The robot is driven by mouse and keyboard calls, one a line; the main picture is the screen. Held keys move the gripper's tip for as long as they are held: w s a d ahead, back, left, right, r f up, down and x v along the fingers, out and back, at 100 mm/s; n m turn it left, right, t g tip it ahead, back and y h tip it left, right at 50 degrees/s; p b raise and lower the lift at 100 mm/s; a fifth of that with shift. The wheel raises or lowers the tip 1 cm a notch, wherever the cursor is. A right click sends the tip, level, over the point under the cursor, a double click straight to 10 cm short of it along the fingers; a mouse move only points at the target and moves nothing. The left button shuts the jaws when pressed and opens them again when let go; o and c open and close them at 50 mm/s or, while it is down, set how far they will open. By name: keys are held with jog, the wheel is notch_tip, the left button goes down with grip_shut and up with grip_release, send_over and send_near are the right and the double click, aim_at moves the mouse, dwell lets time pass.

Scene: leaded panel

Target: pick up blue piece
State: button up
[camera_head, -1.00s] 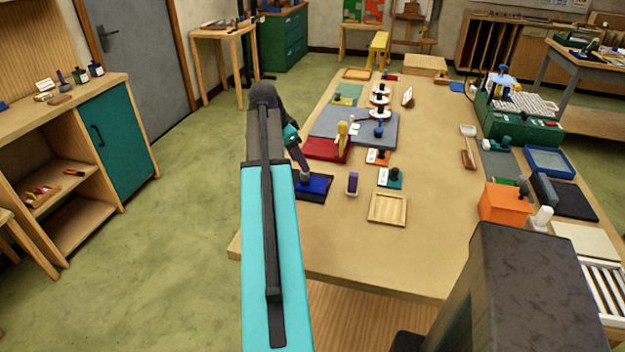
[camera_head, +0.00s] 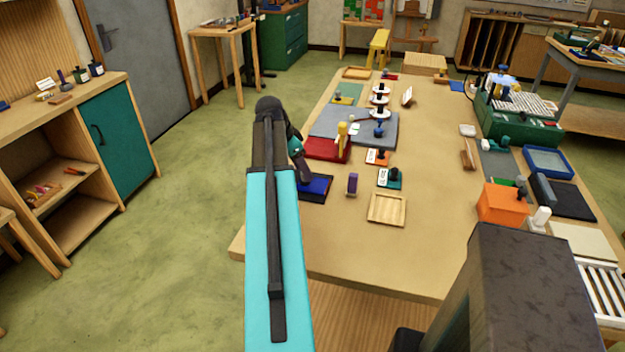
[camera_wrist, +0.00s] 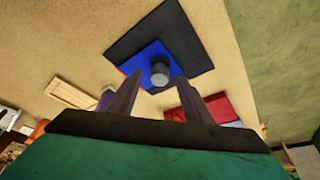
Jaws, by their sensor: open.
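The blue piece (camera_wrist: 132,63) is a flat blue sheet with a dark grey knob (camera_wrist: 160,71) standing on it. It lies on a black square mat (camera_wrist: 187,42) on the table. In the head view the blue piece (camera_head: 316,185) is at the table's left edge, partly hidden by my arm. My gripper (camera_wrist: 157,84) is open and empty in the wrist view, its two fingers apart with the knob showing between and beyond their tips. I cannot tell the exact height of the fingers above the knob.
A red tray (camera_head: 322,149) lies just behind the blue piece. A purple block (camera_head: 352,184) stands to its right, with a shallow wooden tray (camera_head: 387,210) beyond. A teal piece with a knob (camera_head: 394,178) is nearby. The table's front middle is clear.

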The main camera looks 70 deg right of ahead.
jog(key=shift+p+x, duration=0.4)
jog(key=shift+x, duration=1.15)
jog(key=shift+c, duration=0.4)
jog(key=c, duration=1)
